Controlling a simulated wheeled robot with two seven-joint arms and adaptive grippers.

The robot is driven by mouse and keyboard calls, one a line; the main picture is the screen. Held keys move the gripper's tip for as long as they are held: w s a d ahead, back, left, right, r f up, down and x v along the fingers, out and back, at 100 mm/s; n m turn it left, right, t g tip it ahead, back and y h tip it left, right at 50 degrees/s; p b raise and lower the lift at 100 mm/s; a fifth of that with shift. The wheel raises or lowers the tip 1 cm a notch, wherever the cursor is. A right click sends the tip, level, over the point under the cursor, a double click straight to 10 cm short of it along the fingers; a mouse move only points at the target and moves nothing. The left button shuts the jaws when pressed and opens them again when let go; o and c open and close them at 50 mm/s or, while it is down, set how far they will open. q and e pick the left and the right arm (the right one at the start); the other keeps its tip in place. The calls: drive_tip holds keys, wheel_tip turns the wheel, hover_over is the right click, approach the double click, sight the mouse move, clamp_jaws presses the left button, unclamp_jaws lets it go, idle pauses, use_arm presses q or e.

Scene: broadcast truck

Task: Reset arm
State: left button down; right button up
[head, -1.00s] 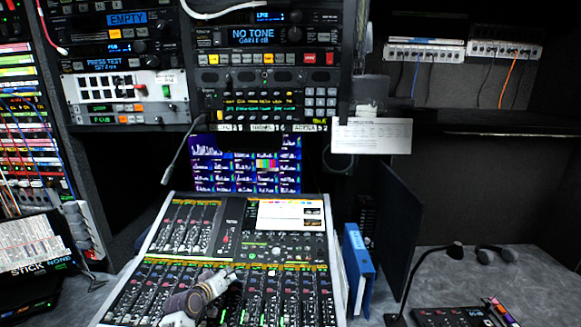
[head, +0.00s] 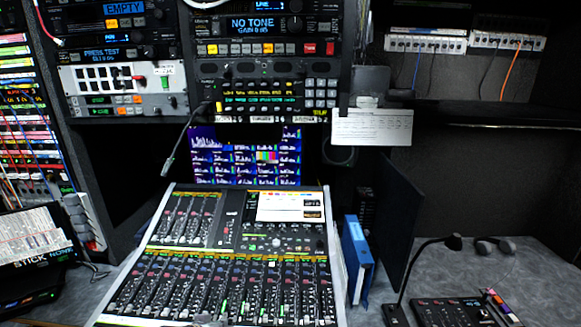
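The mixing console (head: 232,254) stands on the grey desk in the lower middle of the head view, its sliders and buttons in plain sight. My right gripper is not in view.
A gooseneck microphone (head: 424,262), a dark control panel (head: 452,312) and a blue binder (head: 357,258) stand right of the console. Equipment racks (head: 264,50) rise behind it. The desk's right part (head: 510,268) has free room.

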use_arm(q)
drive_tip(key=shift+s+a+r+m+g+y, duration=1)
drive_tip(key=shift+s+g, duration=1.1)
drive_tip(key=shift+s, duration=8.2)
wheel_tip(320, 180, down, 33)
drive_tip(key=s+g, duration=0.1)
drive_tip(key=s, duration=0.1)
drive_tip(key=s+a+f, duration=0.2)
drive_tip(key=s+f, duration=0.8)
drive_tip(key=s, duration=0.1)
drive_tip(key=s+a+f+g, duration=0.1)
drive_tip(key=s+f, duration=0.8)
drive_tip(key=s, duration=0.2)
drive_tip(key=shift+s+a+f+g+y, duration=0.3)
drive_tip(key=shift+s+a+f, duration=0.1)
